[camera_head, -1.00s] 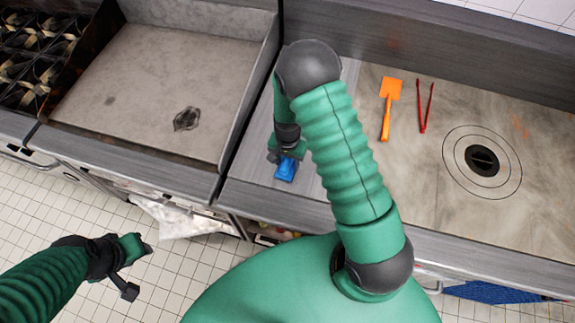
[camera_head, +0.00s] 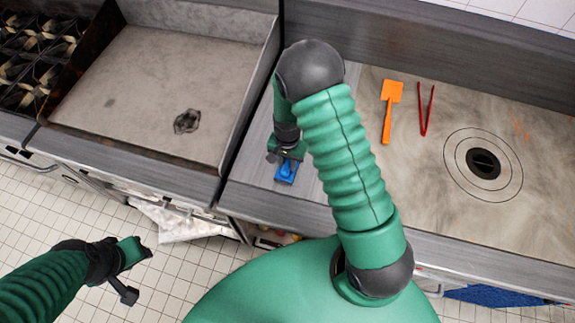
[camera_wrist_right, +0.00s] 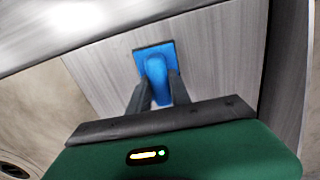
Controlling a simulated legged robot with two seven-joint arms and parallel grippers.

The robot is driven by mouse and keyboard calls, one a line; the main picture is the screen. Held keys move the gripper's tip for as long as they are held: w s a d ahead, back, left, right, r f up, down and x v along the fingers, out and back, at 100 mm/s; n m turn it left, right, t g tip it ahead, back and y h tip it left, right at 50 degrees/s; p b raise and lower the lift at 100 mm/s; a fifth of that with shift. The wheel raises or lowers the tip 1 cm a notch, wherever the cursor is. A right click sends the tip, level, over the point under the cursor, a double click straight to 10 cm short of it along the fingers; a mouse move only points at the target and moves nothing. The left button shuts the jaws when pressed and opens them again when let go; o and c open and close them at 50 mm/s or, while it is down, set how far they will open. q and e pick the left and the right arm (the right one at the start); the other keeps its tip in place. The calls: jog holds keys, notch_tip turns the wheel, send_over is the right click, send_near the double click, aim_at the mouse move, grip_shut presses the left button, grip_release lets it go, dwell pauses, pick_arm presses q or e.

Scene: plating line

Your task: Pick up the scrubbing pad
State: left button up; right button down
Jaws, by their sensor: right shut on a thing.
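The blue scrubbing pad (camera_head: 286,171) is at the front of the grey counter strip between the griddle and the round-burner surface. It also shows in the right wrist view (camera_wrist_right: 153,58), with its raised blue handle between the fingers. My right gripper (camera_head: 286,158) reaches down over it, and in the right wrist view its fingers (camera_wrist_right: 157,92) are shut on the handle. I cannot tell whether the pad is clear of the counter.
A flat griddle (camera_head: 150,90) with raised walls stands left of the strip. An orange spatula (camera_head: 388,108) and red tongs (camera_head: 426,112) lie to the right, near a round burner plate (camera_head: 482,165). A wall runs along the back.

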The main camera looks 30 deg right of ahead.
jog(key=shift+s+a+r+b, duration=0.15)
jog(key=shift+r+b, duration=0.1)
jog(key=shift+r, duration=0.3)
jog(key=shift+a+r+b, duration=0.15)
jog(key=shift+r+b, duration=0.1)
jog(key=shift+r, duration=0.3)
jog(key=s+a+r+b, duration=0.1)
jog(key=s+a+b, duration=0.1)
jog(key=s+a, duration=0.8)
jog(key=shift+s+a+r, duration=0.15)
jog(key=shift+a+r, duration=0.15)
jog(key=shift+a, duration=0.45)
jog(key=c, duration=1.7)
grip_release()
grip_shut()
